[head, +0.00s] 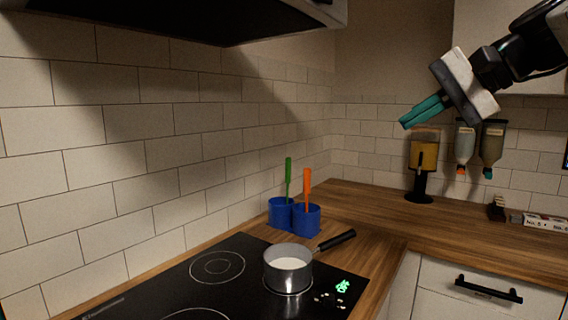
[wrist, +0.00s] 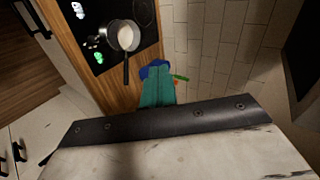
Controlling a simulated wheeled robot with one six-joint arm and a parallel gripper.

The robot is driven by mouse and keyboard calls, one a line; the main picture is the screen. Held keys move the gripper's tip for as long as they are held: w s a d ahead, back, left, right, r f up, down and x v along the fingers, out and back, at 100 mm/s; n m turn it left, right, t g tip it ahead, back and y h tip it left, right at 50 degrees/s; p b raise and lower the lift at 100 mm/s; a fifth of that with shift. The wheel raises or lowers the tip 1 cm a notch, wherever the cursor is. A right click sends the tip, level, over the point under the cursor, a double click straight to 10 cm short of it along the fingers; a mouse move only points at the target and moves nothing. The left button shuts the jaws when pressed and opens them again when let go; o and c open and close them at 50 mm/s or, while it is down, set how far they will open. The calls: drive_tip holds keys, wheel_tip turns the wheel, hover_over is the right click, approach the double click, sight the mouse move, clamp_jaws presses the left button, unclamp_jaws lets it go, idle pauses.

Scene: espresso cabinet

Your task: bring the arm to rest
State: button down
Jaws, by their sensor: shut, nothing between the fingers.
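My gripper (head: 422,112) is at the upper right of the head view, with teal fingers pointing down and to the left. The fingers are together and hold nothing. It hangs in the air above the counter, apart from every object. In the wrist view the teal fingers (wrist: 157,88) point toward the blue cups, which they partly hide.
A pot (head: 287,270) with white contents stands on the black hob (head: 165,280). Two blue cups (head: 307,221) hold a green and an orange utensil. An amber dispenser (head: 423,160) and two hanging bottles (head: 465,142) are at the back. A range hood (head: 190,18) overhangs the hob.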

drive_tip(key=s+d+f+n+g+h, duration=0.2)
drive_tip(key=s+f+n+h, duration=0.1)
drive_tip(key=s+f, duration=0.8)
drive_tip(key=s+d+f+n+g+h, duration=0.2)
drive_tip(key=s+f+h, duration=0.3)
drive_tip(key=s+f, duration=0.7)
wheel_tip(320, 180, down, 6)
drive_tip(key=shift+n+g+h, duration=0.4)
drive_tip(key=shift+n+g, duration=0.1)
drive_tip(key=shift+s, duration=0.1)
